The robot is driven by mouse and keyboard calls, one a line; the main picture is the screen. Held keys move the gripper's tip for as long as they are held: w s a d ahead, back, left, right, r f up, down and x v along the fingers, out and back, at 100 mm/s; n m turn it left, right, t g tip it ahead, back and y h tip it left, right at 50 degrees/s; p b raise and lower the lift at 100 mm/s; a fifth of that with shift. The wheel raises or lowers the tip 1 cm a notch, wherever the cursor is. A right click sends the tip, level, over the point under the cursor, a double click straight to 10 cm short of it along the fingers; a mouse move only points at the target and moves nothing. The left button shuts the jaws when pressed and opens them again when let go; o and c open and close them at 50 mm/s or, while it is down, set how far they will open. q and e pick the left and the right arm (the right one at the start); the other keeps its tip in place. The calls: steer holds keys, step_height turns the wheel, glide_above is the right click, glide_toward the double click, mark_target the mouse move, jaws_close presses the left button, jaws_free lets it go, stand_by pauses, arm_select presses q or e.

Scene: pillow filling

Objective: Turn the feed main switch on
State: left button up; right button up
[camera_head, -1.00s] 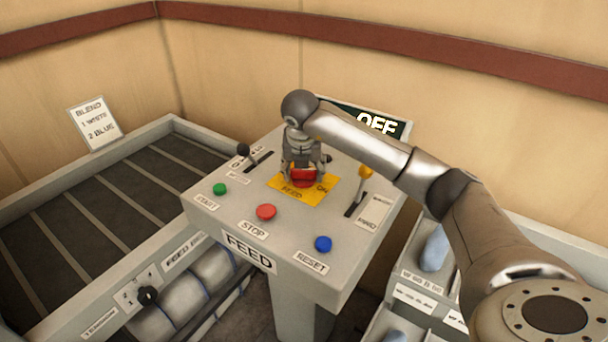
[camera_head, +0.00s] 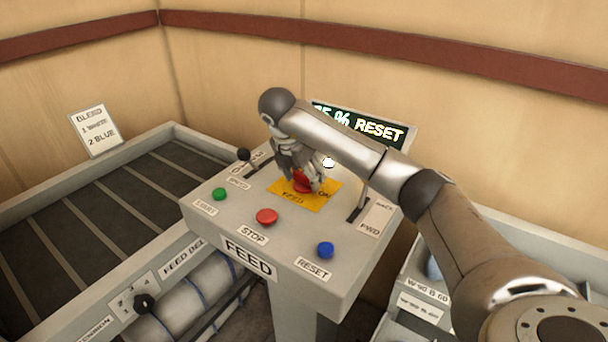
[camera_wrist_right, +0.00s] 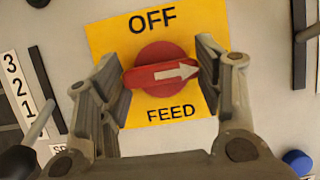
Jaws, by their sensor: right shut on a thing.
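The feed main switch is a red rotary knob (camera_wrist_right: 160,70) with a white arrow, on a yellow plate (camera_wrist_right: 110,40) marked OFF at the top and FEED below. In the wrist view the arrow points right, away from OFF, towards the right finger, which hides that side of the plate. The knob (camera_head: 302,182) also shows partly in the head view, with ON on the plate's right. My right gripper (camera_wrist_right: 160,76) is shut on the knob, one finger at each end of its bar. The display (camera_head: 370,128) reads RESET after a partly hidden percentage. My left gripper is out of view.
The FEED console (camera_head: 215,222) also carries a green button (camera_head: 219,194), a red stop button (camera_head: 266,216), a blue reset button (camera_head: 325,250) and a black-knobbed lever (camera_head: 243,155). A lever (camera_head: 362,196) stands right of the switch. A conveyor (camera_head: 100,205) lies left, bins right.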

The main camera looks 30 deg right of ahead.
stand_by(0.3)
steer(key=o, duration=1)
steer(key=v, duration=1.2)
steer(key=shift+a, duration=0.1)
steer(key=shift+f, duration=0.1)
